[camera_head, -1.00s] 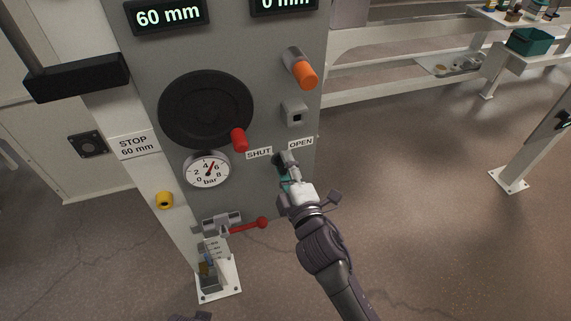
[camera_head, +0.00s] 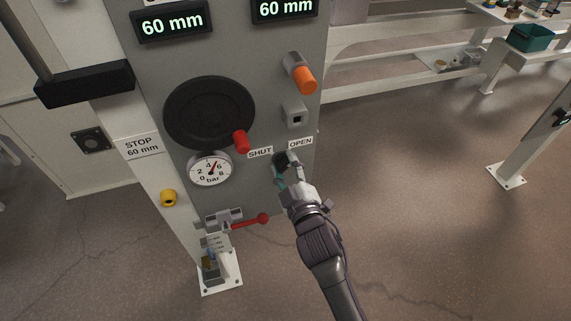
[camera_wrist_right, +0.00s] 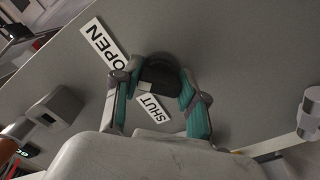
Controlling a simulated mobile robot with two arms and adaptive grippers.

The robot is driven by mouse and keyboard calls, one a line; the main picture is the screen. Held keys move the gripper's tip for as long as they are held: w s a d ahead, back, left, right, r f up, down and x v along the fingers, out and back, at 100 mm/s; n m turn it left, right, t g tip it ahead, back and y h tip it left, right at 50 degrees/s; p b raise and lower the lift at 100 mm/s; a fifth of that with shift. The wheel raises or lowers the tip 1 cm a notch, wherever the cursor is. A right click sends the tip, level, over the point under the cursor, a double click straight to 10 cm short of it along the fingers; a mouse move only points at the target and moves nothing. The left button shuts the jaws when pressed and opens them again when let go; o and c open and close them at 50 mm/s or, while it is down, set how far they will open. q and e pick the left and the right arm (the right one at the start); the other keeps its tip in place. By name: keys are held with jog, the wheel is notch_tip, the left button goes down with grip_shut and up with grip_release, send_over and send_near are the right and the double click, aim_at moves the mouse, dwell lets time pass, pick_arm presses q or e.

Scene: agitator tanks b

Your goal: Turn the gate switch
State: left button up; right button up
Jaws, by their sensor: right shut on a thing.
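The gate switch is a black knob (camera_head: 280,159) on the grey panel, just below the SHUT label (camera_head: 260,152) and the OPEN label (camera_head: 300,143). In the wrist view the knob (camera_wrist_right: 160,74) sits between the two teal-and-grey fingers of my right gripper (camera_wrist_right: 159,88). The right gripper (camera_head: 286,168) is shut on the knob, with a finger on each side. In the head view the gripper partly hides the knob, so its pointing is hard to read. My left gripper is not in view.
A red-handled lever (camera_head: 248,221) is lower left. Both displays read 60 mm (camera_head: 172,22). Floor to the right is open.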

jog(key=shift+f, duration=0.1)
jog(key=o, duration=1.2)
jog(key=shift+c, duration=0.2)
jog(key=v, duration=1.2)
